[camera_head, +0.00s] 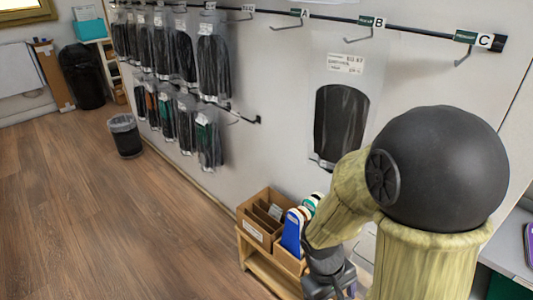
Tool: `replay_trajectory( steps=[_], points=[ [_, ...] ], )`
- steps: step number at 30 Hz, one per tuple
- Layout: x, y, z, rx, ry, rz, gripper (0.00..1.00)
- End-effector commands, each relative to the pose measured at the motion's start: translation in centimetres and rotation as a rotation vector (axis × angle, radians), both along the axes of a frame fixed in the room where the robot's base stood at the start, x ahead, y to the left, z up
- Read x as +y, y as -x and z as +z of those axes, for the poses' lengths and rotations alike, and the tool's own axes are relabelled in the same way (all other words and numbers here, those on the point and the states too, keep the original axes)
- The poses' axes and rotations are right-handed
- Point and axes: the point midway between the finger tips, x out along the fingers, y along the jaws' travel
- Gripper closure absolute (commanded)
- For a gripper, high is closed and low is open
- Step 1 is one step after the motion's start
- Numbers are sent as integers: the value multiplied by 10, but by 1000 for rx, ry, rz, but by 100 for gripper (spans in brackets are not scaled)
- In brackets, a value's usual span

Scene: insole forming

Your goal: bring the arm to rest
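My arm enters from the lower right, with a large black rounded joint and olive sleeved links in front of the wall. It bends down to the left. My gripper (328,286) is low in the picture, next to the small wooden stand. Its fingers are partly cut off by the bottom edge and partly hidden by the arm, so I cannot tell whether it is open or shut. I see nothing clearly held in it.
A clear bag with a dark insole (340,118) is by the wall below hooks A and B. Hook C (464,57) is empty. Bagged insoles (186,55) hang further left. The wooden stand (262,270) holds cardboard boxes (258,228).

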Motion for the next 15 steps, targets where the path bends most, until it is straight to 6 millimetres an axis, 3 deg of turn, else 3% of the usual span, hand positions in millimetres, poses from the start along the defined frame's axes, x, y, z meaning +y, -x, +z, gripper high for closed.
replay_trajectory(
  steps=[12,15],
  points=[
    [-7,-42,58,-428,-260,-432,20],
    [-5,-42,76,-415,-257,-420,20]
  ],
)
